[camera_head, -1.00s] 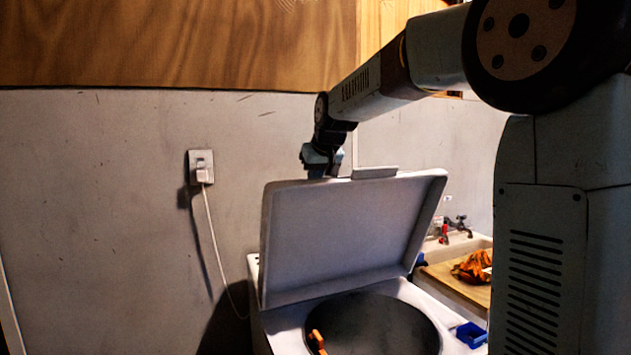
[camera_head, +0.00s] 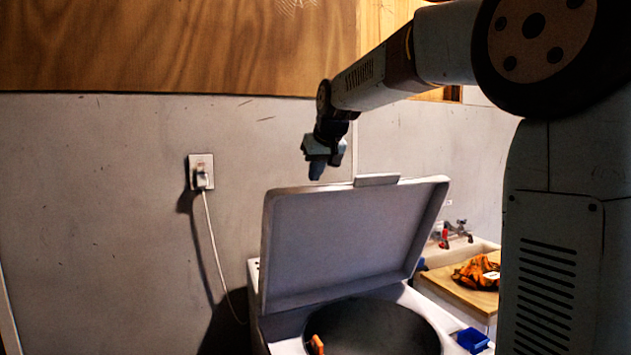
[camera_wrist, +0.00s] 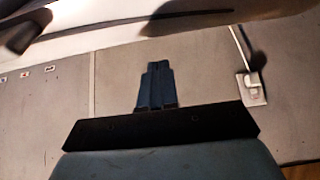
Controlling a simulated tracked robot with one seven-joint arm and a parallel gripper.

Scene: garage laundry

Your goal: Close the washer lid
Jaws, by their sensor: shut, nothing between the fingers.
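The washer (camera_head: 275,325) is white, with a round dark tub opening (camera_head: 372,328) on top. Its lid (camera_head: 345,240) stands raised, tilted up from the rear of the top, with a small tab (camera_head: 376,180) on its upper edge. My gripper (camera_head: 316,175) is shut and empty, pointing down just above the lid's top edge, left of the tab, and apart from it as far as I can tell. In the wrist view my shut fingers (camera_wrist: 158,85) show against the grey wall, with a pale edge across the top of the picture.
An orange object (camera_head: 317,345) stands at the tub's front rim. A blue box (camera_head: 472,340) sits at the washer's right corner. On the right are a sink with a tap (camera_head: 458,230) and an orange cloth (camera_head: 476,271) on a wooden board. A wall outlet (camera_head: 201,172) holds a plugged cord.

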